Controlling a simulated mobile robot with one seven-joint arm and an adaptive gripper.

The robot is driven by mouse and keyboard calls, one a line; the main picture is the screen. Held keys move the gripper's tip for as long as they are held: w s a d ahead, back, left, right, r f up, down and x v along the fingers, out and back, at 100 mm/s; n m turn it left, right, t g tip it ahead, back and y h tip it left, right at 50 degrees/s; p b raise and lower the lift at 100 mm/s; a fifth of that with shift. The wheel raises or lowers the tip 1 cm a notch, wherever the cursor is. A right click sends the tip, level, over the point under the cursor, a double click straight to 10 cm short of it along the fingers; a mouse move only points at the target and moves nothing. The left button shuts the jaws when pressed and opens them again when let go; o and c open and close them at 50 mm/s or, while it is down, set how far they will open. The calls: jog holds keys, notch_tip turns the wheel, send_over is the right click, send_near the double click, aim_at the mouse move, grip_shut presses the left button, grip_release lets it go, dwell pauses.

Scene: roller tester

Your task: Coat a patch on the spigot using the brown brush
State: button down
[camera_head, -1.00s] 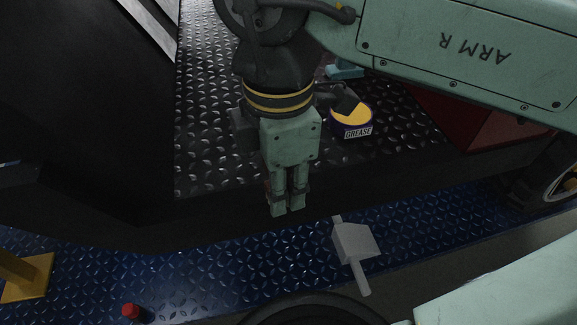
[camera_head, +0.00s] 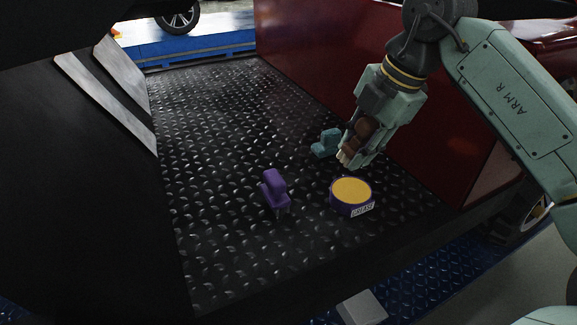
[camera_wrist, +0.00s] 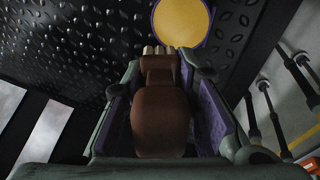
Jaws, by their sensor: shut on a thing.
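My gripper (camera_head: 362,150) is shut on the brown brush (camera_head: 361,134), above the dark tread plate. In the wrist view the brown brush (camera_wrist: 160,122) lies between the two fingers, its pale bristles pointing away from the gripper. The bristles are above and behind the grease tin (camera_head: 351,195) in the head view, and look apart from it. The tin is purple with a yellow top; its yellow top also shows in the wrist view (camera_wrist: 182,22). A grey block (camera_head: 362,308) at the bottom edge may be the spigot; it is partly cut off.
A purple brush (camera_head: 274,190) stands left of the tin, and a teal brush (camera_head: 326,143) stands behind it. A dark red wall (camera_head: 320,60) rises behind my gripper. The tread plate (camera_head: 215,220) is clear at the left.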

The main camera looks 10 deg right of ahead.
jog(key=shift+w+d+f, duration=0.15)
jog(key=shift+w+d, duration=0.1)
jog(key=shift+d, duration=0.4)
jog(key=shift+w+d+f, duration=0.15)
jog(key=shift+d+f, duration=0.05)
jog(key=shift+f, duration=0.05)
jog(key=shift+f+b, duration=2.05)
jog(key=shift+f, duration=0.75)
jog(key=shift+f+b, duration=0.55)
jog(key=shift+f, duration=0.05)
jog(key=shift+r, duration=0.15)
jog(key=shift+r+p, duration=2.4)
jog(key=shift+r, duration=1.05)
